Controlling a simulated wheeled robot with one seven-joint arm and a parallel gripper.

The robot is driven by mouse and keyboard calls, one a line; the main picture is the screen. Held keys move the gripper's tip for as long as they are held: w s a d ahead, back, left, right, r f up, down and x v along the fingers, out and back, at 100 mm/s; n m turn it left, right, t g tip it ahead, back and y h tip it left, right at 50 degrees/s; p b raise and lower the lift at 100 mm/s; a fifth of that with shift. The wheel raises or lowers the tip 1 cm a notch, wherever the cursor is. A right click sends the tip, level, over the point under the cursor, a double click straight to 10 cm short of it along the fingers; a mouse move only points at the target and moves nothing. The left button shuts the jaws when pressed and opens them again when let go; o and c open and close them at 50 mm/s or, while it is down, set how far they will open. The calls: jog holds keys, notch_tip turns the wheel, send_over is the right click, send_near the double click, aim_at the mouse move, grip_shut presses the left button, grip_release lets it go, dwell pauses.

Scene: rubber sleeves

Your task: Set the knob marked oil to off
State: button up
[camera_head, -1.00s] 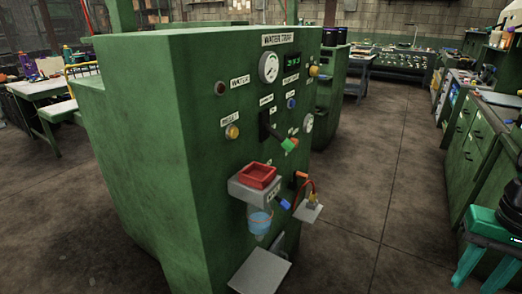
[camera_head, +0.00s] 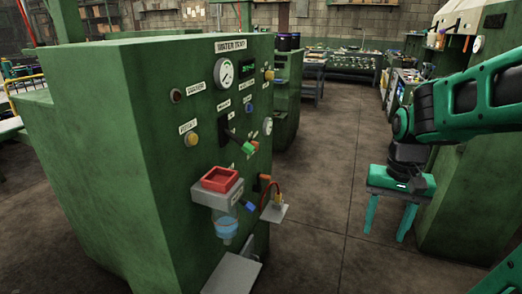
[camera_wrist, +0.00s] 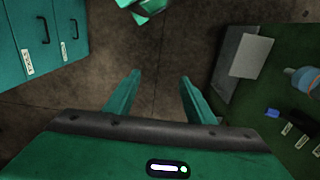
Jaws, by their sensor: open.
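The green machine (camera_head: 110,150) fills the left of the head view, with dials, buttons and levers on its front panel. Its small labels are too blurred for me to tell which one reads oil. A black lever with a green handle (camera_head: 241,143) sits mid-panel, and a blue-tipped handle (camera_head: 248,206) sticks out lower down. An orange-tipped part (camera_head: 264,178) is beside it. My gripper (camera_head: 387,232) points down, open and empty, well to the right of the panel. In the wrist view my gripper (camera_wrist: 160,78) has its fingers apart over bare floor, and the blue-tipped handle (camera_wrist: 272,113) shows at right.
A red tray (camera_head: 221,179) on a grey ledge, a clear cup of blue liquid (camera_head: 226,226) and a grey plate (camera_head: 232,274) jut from the machine. A small bracket with a wire (camera_head: 274,211) also sticks out. Green cabinets (camera_wrist: 40,35) stand opposite. The floor (camera_head: 325,215) between is clear.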

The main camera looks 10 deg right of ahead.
jog(key=w+a+f+m+t+y, duration=0.15)
jog(key=w+a+f+y, duration=0.3)
jog(key=w, duration=0.85)
jog(key=w+a+f+m+t+y, duration=0.1)
jog(key=w+a+f+m+y, duration=0.3)
jog(key=w, duration=0.8)
jog(key=w+a+f+m+t+y, duration=0.1)
jog(key=w+a+f+m+y, duration=0.15)
jog(key=w+a, duration=0.7)
jog(key=w+d+r+m+t+y, duration=0.2)
jog(key=w+d+r+m+t, duration=0.1)
jog(key=w+d, duration=0.3)
jog(key=w+d+r+m+t+y, duration=0.3)
jog(key=w+d+r, duration=0.15)
jog(key=w, duration=0.35)
jog(key=x, duration=1)
jog(key=shift+w+a+f, duration=0.25)
jog(key=shift+f, duration=0.3)
